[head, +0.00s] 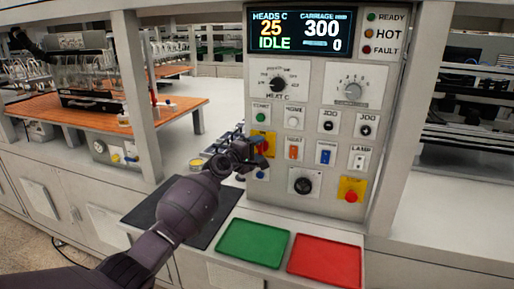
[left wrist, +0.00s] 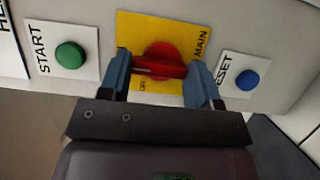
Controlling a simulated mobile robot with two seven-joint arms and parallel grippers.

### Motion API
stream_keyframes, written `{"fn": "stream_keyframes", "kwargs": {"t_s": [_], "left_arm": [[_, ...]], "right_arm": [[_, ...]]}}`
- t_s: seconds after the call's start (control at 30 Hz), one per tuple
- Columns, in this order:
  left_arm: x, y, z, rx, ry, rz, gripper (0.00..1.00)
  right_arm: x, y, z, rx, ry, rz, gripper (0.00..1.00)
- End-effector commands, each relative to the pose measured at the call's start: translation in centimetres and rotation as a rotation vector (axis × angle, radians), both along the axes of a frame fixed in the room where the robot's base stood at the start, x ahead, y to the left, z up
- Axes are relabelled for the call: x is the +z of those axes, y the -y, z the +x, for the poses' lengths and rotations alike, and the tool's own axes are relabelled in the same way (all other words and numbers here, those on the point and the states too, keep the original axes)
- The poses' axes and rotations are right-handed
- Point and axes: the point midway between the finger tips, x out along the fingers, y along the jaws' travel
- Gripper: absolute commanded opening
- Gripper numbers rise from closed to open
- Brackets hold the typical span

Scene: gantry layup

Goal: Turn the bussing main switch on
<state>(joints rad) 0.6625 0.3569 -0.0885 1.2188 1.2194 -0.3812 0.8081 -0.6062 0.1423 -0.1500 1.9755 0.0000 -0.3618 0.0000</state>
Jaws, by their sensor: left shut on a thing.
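The main switch is a red rotary handle on a yellow plate (head: 262,136) marked MAIN, between the START and RESET buttons on the console. In the left wrist view the red handle (left wrist: 160,67) lies across the picture, between my two blue fingers. My left gripper (head: 258,153) is at the panel and shut on this handle. It covers much of the switch in the head view. A small marking on the plate is too blurred to read for sure. My right gripper is not in view.
The display (head: 302,31) reads IDLE, 25 and 300. The green START button (left wrist: 70,55) and blue RESET button (left wrist: 247,80) sit close to the fingers. A red STOP button (head: 351,195) is lower right. A green tray (head: 253,243) and a red tray (head: 325,261) lie below.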

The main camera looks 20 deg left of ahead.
Motion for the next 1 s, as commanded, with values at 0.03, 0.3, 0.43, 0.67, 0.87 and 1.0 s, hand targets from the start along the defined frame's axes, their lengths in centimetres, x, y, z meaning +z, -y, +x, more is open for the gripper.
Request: {"fn": "stream_keyframes", "kwargs": {"t_s": [0.03,0.3,0.43,0.67,0.87,1.0], "left_arm": [[-0.04,0.02,-0.02,-0.001,-0.002,0.008,0.34],[-0.09,0.04,-0.02,-0.001,-0.001,0.022,0.34],[-0.09,0.04,-0.02,-0.001,-0.001,0.022,0.34],[-0.07,0.04,-0.02,-0.001,0.0,0.021,0.79],[-0.02,0.03,0.0,0.0,0.0,0.02,0.83],[-0.03,-0.03,-0.12,0.0,0.0,0.02,0.83]], "right_arm": [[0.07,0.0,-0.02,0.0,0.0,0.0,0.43],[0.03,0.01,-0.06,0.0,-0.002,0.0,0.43],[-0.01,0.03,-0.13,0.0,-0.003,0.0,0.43],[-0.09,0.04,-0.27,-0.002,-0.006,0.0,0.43],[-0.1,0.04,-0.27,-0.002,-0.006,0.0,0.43],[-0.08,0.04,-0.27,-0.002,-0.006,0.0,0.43]]}}
